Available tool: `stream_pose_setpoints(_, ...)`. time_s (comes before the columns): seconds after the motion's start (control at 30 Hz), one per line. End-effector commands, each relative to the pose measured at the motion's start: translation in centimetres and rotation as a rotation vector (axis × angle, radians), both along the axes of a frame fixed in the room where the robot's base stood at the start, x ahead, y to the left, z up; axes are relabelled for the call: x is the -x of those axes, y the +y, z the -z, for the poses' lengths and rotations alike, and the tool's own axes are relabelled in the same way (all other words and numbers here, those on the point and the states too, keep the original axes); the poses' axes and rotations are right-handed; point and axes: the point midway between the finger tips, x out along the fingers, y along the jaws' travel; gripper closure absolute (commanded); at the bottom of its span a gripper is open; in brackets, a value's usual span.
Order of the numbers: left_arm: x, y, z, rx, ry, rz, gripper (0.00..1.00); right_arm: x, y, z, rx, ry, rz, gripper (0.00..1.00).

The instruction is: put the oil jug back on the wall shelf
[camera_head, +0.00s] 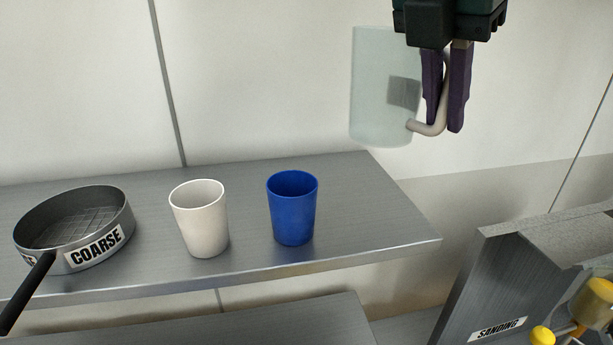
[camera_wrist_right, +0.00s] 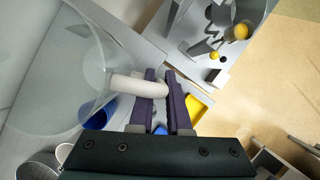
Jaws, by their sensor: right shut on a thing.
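The oil jug (camera_head: 378,95) is a pale, see-through cylinder with a light handle and a grey patch on its side. My right gripper (camera_head: 445,125) has purple fingers and is shut on the jug's handle. It holds the jug upright in the air, above and behind the right end of the grey metal wall shelf (camera_head: 345,190). In the right wrist view, the fingers (camera_wrist_right: 168,105) close around the handle, and the jug (camera_wrist_right: 55,70) fills the upper left. The left gripper is not in view.
On the shelf stand a blue cup (camera_head: 292,210), a white cup (camera_head: 200,220) and a sieve labelled COARSE (camera_head: 75,230). The shelf's right end is bare. A grey metal unit labelled SANDING (camera_head: 500,280) with yellow knobs stands lower right.

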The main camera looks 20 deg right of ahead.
Motion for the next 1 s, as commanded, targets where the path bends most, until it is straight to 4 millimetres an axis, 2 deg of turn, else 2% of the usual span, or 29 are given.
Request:
stream_pose_setpoints(0.03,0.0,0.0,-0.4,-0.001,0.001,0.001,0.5,0.2,0.0,1.5,0.0,0.011,0.0,1.0)
stream_pose_setpoints(0.2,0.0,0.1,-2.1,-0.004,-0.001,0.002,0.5,0.2,0.0,5.8,0.002,0.008,0.0,1.0)
stream_pose_setpoints(0.33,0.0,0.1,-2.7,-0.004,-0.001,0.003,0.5,0.1,0.0,8.4,0.001,0.004,0.001,1.0)
stream_pose_setpoints(0.73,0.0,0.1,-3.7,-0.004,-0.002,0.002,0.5,0.1,0.0,13.1,0.002,0.003,0.0,1.0)
stream_pose_setpoints(1.0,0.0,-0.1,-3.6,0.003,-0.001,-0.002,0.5,0.0,0.0,13.5,0.001,0.0,0.0,1.0)
